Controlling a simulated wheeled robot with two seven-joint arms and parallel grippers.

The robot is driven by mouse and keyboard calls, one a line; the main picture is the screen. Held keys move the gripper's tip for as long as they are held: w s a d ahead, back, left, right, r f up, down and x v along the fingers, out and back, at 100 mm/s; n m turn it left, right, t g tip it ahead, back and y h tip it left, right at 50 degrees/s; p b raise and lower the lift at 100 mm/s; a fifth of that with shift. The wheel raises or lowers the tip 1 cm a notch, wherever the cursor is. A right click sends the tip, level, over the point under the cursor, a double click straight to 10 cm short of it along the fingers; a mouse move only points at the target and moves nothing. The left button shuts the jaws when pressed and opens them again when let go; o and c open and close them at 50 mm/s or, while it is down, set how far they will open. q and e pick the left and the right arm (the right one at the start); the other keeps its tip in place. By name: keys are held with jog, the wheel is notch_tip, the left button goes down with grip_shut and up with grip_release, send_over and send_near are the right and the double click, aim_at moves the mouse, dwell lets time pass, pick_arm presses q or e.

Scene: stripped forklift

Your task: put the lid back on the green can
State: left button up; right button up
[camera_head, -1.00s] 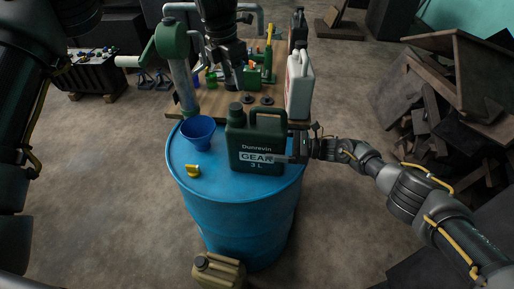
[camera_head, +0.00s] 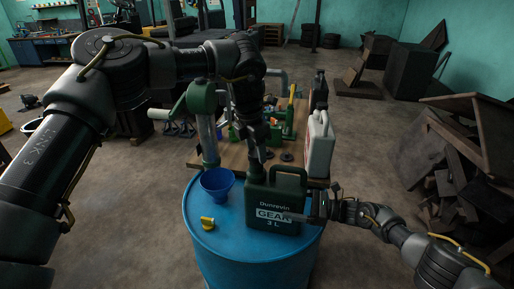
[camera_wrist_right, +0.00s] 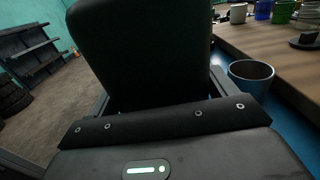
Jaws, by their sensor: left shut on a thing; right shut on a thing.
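The green can (camera_head: 275,205), labelled "Dunrevin GEAR 3 L", stands upright on the blue drum (camera_head: 225,262). My left gripper (camera_head: 257,168) points down at the can's neck, left of its handle, and is shut on a small dark thing, apparently the lid. The fingers hide it, and I cannot tell whether it sits on the neck. My right gripper (camera_head: 318,205) is shut on the can's right side. In the right wrist view the can's dark body (camera_wrist_right: 140,50) fills the space between the fingers.
A blue funnel (camera_head: 217,182) and a small yellow piece (camera_head: 207,223) are on the drum, left of the can. Scrap panels (camera_head: 465,150) lie at the right.

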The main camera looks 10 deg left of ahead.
dwell(0.4)
pick_arm(q)
jog(key=shift+f, duration=0.9)
jog(key=shift+f, duration=0.55)
pick_arm(e)
jog(key=c, duration=0.5)
pick_arm(q)
jog(key=m, duration=0.4)
jog(key=shift+m+g, duration=0.3)
jog(key=shift+m, duration=0.1)
jog(key=m, duration=0.4)
jog(key=shift+m+g+h, duration=0.3)
jog(key=shift+m, duration=0.1)
jog(key=m, duration=0.5)
jog(key=shift+w+g, duration=0.1)
jog(key=shift+g, duration=0.3)
jog(key=m, duration=0.6)
jog(key=shift+g+y, duration=0.4)
